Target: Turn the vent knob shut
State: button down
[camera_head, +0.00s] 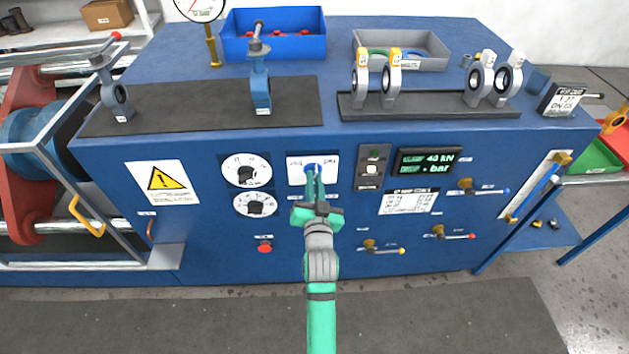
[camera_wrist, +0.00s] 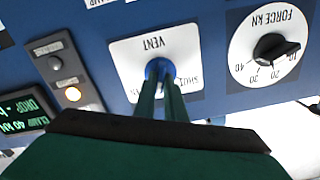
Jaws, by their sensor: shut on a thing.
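The vent knob (camera_head: 313,167) is small and blue, on a white plate (camera_head: 294,170) on the front of the blue cabinet. In the wrist view the knob (camera_wrist: 157,67) sits under the word VENT, which appears upside down. Part of the word SHUT shows on the plate to the right of the fingers. My green gripper (camera_head: 314,181) reaches straight to the plate, and its two fingers (camera_wrist: 163,84) are closed on the knob. The fingers cover most of the knob, so its pointing direction cannot be told.
Left of the plate are two dials (camera_head: 246,171), and below is a red button (camera_head: 265,247). Right are a switch panel with a lit lamp (camera_wrist: 73,94), a green display (camera_head: 428,161) and several levered valves (camera_head: 468,186). The floor before the cabinet is clear.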

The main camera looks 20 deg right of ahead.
jog(key=shift+a+f+n, duration=0.1)
jog(key=shift+a+n, duration=0.05)
jog(key=shift+n, duration=3.8)
jog(key=shift+a+f+n, duration=0.1)
jog(key=shift+a+n, duration=0.05)
jog(key=shift+n, duration=4.1)
jog(key=c, duration=1.8)
grip_release()
jog(key=shift+r, duration=0.1)
jog(key=v, duration=1)
jog(key=shift+s, duration=0.35)
